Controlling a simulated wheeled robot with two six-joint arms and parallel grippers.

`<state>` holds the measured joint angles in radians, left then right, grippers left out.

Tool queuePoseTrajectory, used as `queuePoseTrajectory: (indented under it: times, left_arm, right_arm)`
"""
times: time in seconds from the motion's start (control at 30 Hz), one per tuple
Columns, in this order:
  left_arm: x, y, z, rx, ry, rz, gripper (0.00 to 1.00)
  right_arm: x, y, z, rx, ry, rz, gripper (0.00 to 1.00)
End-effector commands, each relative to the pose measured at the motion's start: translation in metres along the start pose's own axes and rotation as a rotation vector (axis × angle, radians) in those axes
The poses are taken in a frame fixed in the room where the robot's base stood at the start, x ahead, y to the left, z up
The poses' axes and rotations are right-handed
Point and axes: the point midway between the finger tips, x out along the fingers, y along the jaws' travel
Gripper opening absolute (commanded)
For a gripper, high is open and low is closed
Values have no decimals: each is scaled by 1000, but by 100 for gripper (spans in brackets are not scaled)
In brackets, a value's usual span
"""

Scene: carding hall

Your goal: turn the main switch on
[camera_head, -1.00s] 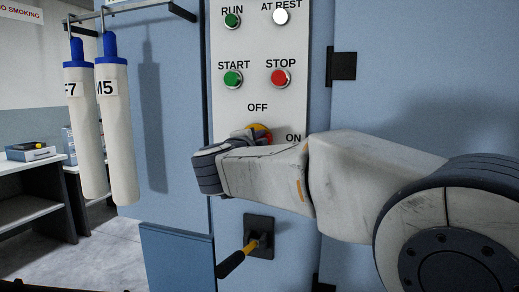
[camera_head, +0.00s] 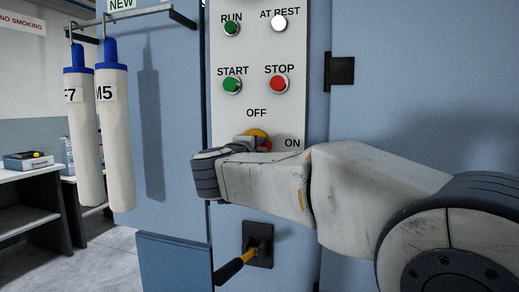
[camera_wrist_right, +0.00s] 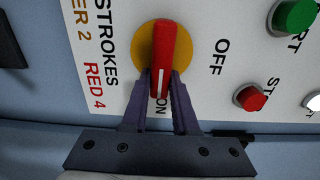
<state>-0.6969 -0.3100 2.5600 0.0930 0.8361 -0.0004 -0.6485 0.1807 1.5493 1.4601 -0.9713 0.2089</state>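The main switch is a red handle (camera_wrist_right: 168,45) on a yellow disc (camera_wrist_right: 145,42) on the white control panel (camera_wrist_right: 105,70). The white mark on the handle points at the word ON; OFF is off to the side. My right gripper (camera_wrist_right: 162,76) has its two purple fingers closed against both sides of the handle's marked end. In the head view the switch (camera_head: 258,133) shows only partly behind my right wrist, which hides most of the fingers. My left gripper is in neither view.
Green START (camera_head: 232,85) and red STOP (camera_head: 277,84) buttons sit above the switch. A black hinge (camera_head: 340,71) is to the right. White cylinders (camera_head: 113,140) hang at left, before a table (camera_head: 30,176).

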Motion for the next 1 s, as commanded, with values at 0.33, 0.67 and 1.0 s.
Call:
queuePoseTrajectory:
  times: [0.33,0.67,1.0]
  left_arm:
    - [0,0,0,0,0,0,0]
    - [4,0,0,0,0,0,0]
    - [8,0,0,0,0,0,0]
  right_arm:
    - [0,1,0,0,0,2,57]
    - [-37,1,1,1,-5,1,57]
    - [-96,1,1,2,-3,2,57]
